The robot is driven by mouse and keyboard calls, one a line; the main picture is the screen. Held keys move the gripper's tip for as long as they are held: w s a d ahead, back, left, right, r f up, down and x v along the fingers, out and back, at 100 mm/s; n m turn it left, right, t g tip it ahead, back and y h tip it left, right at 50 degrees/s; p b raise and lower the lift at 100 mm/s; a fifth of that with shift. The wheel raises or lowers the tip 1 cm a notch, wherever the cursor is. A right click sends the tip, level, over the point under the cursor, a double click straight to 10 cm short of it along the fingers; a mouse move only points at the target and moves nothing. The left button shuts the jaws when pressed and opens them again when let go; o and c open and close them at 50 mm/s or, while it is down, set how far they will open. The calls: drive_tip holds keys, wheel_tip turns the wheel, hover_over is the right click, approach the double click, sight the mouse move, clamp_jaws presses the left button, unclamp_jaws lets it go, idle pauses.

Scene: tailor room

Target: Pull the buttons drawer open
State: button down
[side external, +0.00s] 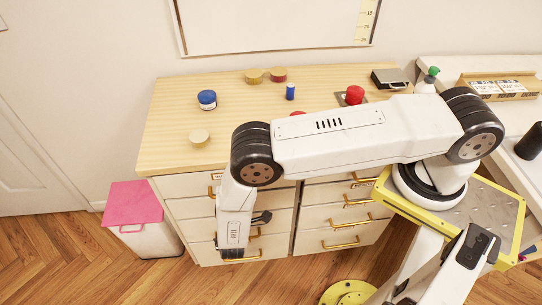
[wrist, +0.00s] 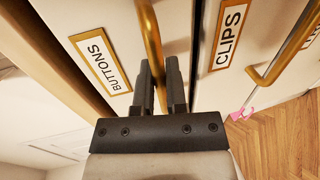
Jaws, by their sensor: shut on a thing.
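The buttons drawer shows in the wrist view, with a gold-framed label reading BUTTONS (wrist: 103,62) on its pale front. Its gold bar handle (wrist: 150,30) runs down to my gripper (wrist: 159,72). In the side view my gripper (side external: 262,217) is in front of the left column of the white drawer cabinet (side external: 183,187). My arm covers much of that column there, and I cannot tell how far the drawer is open.
The drawer labelled CLIPS (wrist: 229,36) has its own gold handle (wrist: 285,55) close by. A white bin with a pink lid (side external: 134,204) stands left of the cabinet. Small items, including a blue-topped jar (side external: 207,99), sit on the wooden top (side external: 170,130). Wooden floor in front is open.

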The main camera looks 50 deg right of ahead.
idle(0.6)
drive_tip(key=f+v, duration=0.3)
drive_tip(key=v, duration=1.1)
drive_tip(key=shift+s+a, duration=0.2)
drive_tip(key=shift+a, duration=0.15)
drive_tip(key=c, duration=0.7)
unclamp_jaws()
drive_tip(key=shift+d, duration=0.1)
drive_tip(key=shift+d, duration=0.1)
